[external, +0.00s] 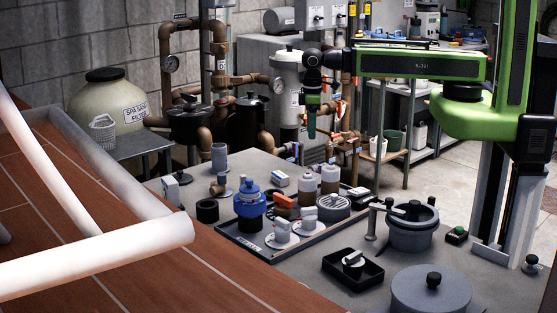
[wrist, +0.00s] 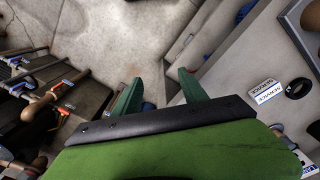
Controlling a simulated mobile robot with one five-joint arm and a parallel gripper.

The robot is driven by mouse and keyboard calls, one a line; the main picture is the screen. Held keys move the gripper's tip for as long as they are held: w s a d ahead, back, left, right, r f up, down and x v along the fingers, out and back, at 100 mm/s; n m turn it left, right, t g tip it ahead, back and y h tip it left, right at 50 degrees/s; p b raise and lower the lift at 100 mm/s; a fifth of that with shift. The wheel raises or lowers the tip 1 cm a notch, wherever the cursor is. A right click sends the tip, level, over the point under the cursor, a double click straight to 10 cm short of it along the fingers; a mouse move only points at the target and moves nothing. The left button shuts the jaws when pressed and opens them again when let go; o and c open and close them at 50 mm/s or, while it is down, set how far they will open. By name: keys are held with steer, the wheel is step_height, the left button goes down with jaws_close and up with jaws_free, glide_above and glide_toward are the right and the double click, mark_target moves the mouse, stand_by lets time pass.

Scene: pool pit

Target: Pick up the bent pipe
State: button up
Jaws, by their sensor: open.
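A small brown elbow fitting (external: 217,188), which looks like the bent pipe, stands at the back left of the grey table, beside a grey cylinder. I cannot make it out surely in the wrist view. My gripper (external: 311,134) points down from the arm's end, above and behind the table's back edge, well to the right of the elbow and apart from it. In the wrist view, my gripper's two green fingers (wrist: 160,82) are spread with nothing between them.
A black tray (external: 262,254) holds a blue valve, bottles and fittings. A grey pot (external: 412,230) and a round lid (external: 432,290) stand at the right. Brown plumbing (external: 165,75) and a pump (external: 190,122) are behind the table. White rails (external: 90,262) cross the left foreground.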

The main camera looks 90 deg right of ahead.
steer(key=w+a+r+n+p, duration=0.2)
steer(key=w+a+n, duration=0.1)
steer(key=w+n, duration=0.3)
steer(key=w+a+r+n+y+p, duration=0.1)
steer(key=w+a+r+n+p, duration=0.2)
steer(key=w, duration=0.5)
steer(key=w+a+r+n+p, duration=0.1)
steer(key=w+a+n, duration=0.3)
steer(key=w+n, duration=0.15)
steer(key=w+a+r+n+p, duration=0.1)
steer(key=w+a+r+p, duration=0.25)
steer(key=a, duration=0.35)
steer(key=w+a+r+n+p, duration=0.2)
steer(key=w+a+r+p, duration=0.1)
steer(key=w+a, duration=0.3)
steer(key=b, duration=1.1)
glide_above(222, 174)
steer(key=d, duration=0.2)
step_height(222, 174, down, 10)
steer(key=shift+n+y, duration=0.25)
steer(key=shift+y, duration=0.15)
steer(key=f+b, duration=0.1)
steer(key=f, duration=0.1)
steer(key=a+f+b, duration=0.1)
steer(key=f+b, duration=0.2)
steer(key=b, duration=0.1)
steer(key=shift+a+f, duration=0.4)
steer(key=shift+r, duration=0.15)
jaws_close()
